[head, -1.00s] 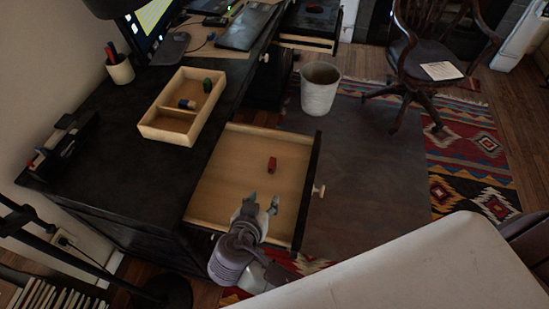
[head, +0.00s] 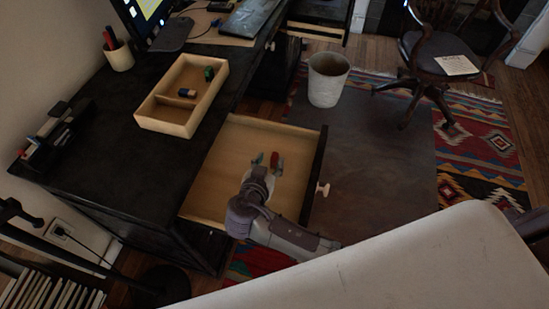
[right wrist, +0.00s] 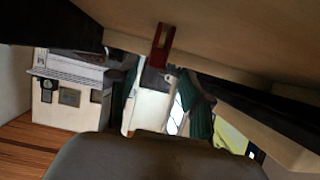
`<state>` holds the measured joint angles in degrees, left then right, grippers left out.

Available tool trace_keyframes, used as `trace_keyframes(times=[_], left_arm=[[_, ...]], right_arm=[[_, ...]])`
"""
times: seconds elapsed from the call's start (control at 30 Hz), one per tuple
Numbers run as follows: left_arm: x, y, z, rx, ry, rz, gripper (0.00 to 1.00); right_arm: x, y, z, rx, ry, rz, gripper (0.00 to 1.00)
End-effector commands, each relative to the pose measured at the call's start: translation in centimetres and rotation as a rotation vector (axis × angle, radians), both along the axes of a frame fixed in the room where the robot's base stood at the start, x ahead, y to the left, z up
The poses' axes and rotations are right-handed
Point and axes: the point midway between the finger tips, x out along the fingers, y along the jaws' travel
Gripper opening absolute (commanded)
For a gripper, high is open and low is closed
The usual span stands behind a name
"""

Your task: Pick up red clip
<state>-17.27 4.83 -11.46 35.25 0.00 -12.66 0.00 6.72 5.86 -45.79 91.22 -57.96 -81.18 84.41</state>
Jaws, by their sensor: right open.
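The red clip (head: 275,159) stands out against the bare wooden bottom of the open drawer (head: 222,180). My right gripper (head: 268,165) is inside the drawer area with its fingers apart, and its tips are close to the clip. In the right wrist view the clip (right wrist: 162,44) is near the top centre, about in line with the gap between the open teal fingers (right wrist: 160,105). The gap is empty. I cannot tell whether a finger touches the clip. My left gripper is not in view.
A divided wooden tray (head: 172,128) with small clips sits on the black desk (head: 95,150). A pen cup (head: 120,57) stands behind it. The drawer front (head: 314,175) is close to my right arm. A white bin (head: 327,80) stands on the floor.

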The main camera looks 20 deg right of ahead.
Motion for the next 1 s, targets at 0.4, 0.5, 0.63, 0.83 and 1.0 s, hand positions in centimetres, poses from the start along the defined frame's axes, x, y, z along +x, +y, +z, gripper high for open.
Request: trace_keyframes(times=[0.4, 0.5, 0.63, 0.83, 1.0], left_arm=[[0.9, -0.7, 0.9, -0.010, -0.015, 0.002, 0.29], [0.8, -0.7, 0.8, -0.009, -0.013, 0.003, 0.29], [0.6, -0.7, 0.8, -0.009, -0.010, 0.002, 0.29], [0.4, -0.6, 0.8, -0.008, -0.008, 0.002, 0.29], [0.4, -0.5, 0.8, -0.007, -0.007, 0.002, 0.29]], right_arm=[[3.0, -2.7, -1.7, -0.001, 0.001, 0.000, 0.49], [3.0, -2.7, -1.7, 0.000, 0.000, 0.000, 0.49], [3.0, -2.7, -1.7, -0.001, 0.001, 0.000, 0.37], [3.0, -2.7, -1.7, -0.001, 0.001, 0.000, 0.04], [3.0, -2.7, -1.7, 0.000, 0.000, 0.001, 0.03]])
